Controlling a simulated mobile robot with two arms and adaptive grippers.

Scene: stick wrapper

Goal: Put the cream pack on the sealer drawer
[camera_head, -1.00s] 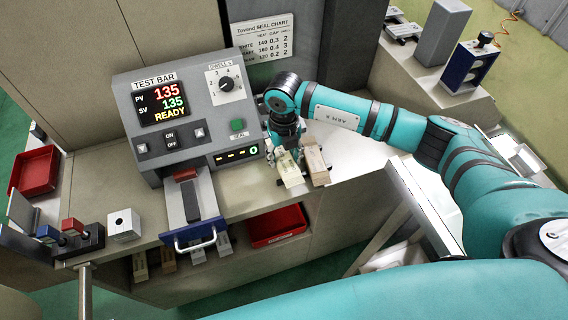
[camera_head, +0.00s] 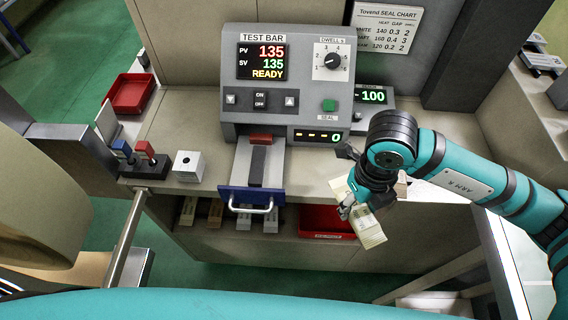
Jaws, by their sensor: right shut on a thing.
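The sealer (camera_head: 285,90) is a grey machine with PV 135, SV 135 and READY lit on its display. Its drawer (camera_head: 244,160) is pulled out toward me, with a dark strip down the middle, a blue front and a metal handle. No pack lies on it. My right gripper (camera_head: 354,206) is shut on the cream pack (camera_head: 369,230) and holds it tilted, right of the drawer and near the counter's front edge. My left gripper is not in view.
Pale pieces show behind the gripper, partly hidden. A display reading 100 (camera_head: 373,97) stands right of the sealer. A white block (camera_head: 188,166) and a blue-and-red-levered unit (camera_head: 138,163) are at left. Red bins (camera_head: 132,94) sit at back left and below the counter (camera_head: 327,232).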

